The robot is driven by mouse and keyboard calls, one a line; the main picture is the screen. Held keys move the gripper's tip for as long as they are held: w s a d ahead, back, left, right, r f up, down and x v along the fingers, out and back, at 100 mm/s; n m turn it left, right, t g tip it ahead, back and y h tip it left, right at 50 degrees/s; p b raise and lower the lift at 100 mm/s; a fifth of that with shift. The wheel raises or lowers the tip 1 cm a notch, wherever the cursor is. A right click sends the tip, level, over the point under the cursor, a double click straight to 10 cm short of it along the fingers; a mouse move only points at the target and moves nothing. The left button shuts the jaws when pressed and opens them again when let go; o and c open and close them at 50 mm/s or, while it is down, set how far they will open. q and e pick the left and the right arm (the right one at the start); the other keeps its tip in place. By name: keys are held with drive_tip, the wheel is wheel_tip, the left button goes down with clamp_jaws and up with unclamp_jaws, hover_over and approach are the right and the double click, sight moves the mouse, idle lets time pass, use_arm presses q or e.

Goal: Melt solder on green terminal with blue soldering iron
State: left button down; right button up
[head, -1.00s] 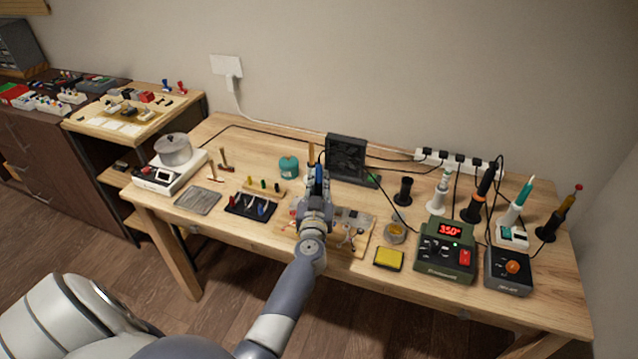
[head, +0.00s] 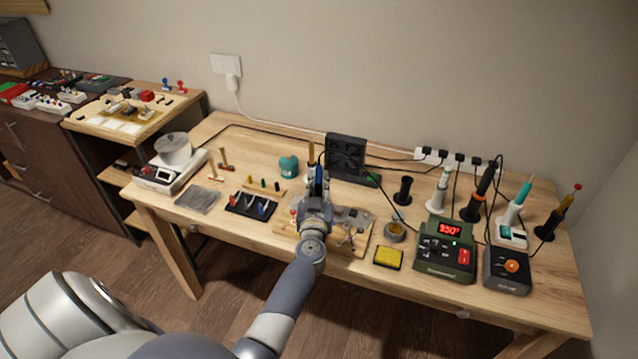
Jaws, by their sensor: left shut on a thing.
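My left gripper (head: 318,196) is over the work board (head: 285,228) at the middle of the bench. It is shut on the blue soldering iron (head: 319,174), whose blue handle stands up between the fingers. The iron's tip is hidden behind my gripper and wrist. Small parts lie on the board; I cannot make out the green terminal or any solder on it. My right gripper is not in view.
A black fan (head: 346,153) stands just behind the gripper. A yellow sponge (head: 388,257), a brass wool pot (head: 395,231) and a green soldering station (head: 445,250) with a lit red display are to the right. Several stands with irons and cords fill the right side.

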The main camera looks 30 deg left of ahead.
sight(319, 169)
use_arm(q)
drive_tip(key=shift+f, duration=0.5)
idle(0.4)
idle(0.5)
drive_tip(key=shift+r+p, duration=0.1)
drive_tip(key=shift+p, duration=0.5)
idle(1.3)
drive_tip(key=shift+p, duration=0.55)
idle(1.4)
wheel_tip(319, 169, up, 7)
drive_tip(key=p, duration=0.8)
idle(0.4)
